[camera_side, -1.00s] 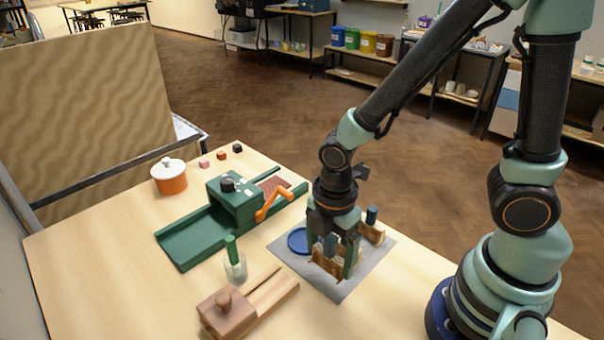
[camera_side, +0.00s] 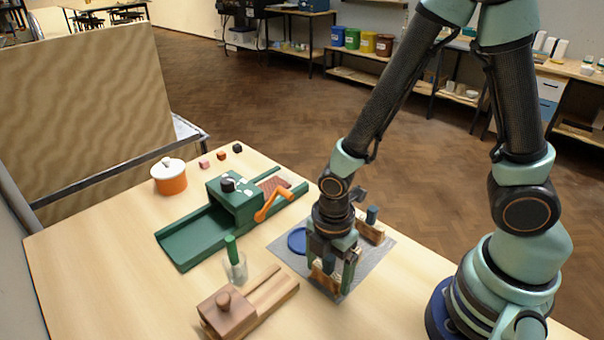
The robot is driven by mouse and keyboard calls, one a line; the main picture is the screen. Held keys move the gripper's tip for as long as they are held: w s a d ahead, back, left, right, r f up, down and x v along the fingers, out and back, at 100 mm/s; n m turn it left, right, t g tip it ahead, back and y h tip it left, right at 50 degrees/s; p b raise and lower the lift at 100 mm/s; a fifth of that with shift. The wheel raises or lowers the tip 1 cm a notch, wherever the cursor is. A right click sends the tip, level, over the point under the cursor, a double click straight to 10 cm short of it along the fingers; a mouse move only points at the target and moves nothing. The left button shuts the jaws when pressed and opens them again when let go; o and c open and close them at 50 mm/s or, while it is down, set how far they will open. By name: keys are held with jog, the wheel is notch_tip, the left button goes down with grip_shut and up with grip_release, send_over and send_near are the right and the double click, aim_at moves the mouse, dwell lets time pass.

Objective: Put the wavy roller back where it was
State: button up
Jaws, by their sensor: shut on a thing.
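My gripper (camera_side: 331,276) points down over the front part of the grey mat (camera_side: 287,256). Its green fingers are shut on a roller (camera_side: 328,265) with a dark blue grip, which I take to be the wavy roller. A brown wooden part (camera_side: 323,280) shows low between the fingers. The fingers hide most of the roller, so I cannot tell its surface pattern or whether it touches the mat. A second roller-like piece, with a blue grip (camera_side: 372,214) and brown wooden body (camera_side: 371,232), stands behind my gripper to the right.
A blue disc (camera_side: 297,241) lies on the mat's left side. A green machine (camera_side: 234,202) with an orange crank stands behind it. A glass with a green-handled tool (camera_side: 235,268) and a wooden block with a knob (camera_side: 228,312) stand left. An orange pot (camera_side: 170,180) is farther back.

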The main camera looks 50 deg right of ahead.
jog(key=shift+f, duration=0.5)
jog(key=c, duration=0.6)
jog(key=o, duration=1.5)
jog(key=shift+o, duration=0.2)
jog(key=shift+r, duration=0.15)
notch_tip(320, 180, up, 13)
jog(key=shift+f, duration=0.15)
jog(key=shift+w+r, duration=0.1)
jog(key=shift+r, duration=0.15)
jog(key=w+d+r+m+t, duration=0.2)
jog(key=d+r+m+t, duration=0.3)
jog(key=d+r+m, duration=0.5)
jog(key=r+m, duration=0.1)
jog(key=m, duration=0.7)
jog(key=shift+w+d+t, duration=0.15)
jog(key=shift+w+t, duration=0.15)
jog(key=shift+w, duration=0.1)
jog(key=shift+r, duration=0.1)
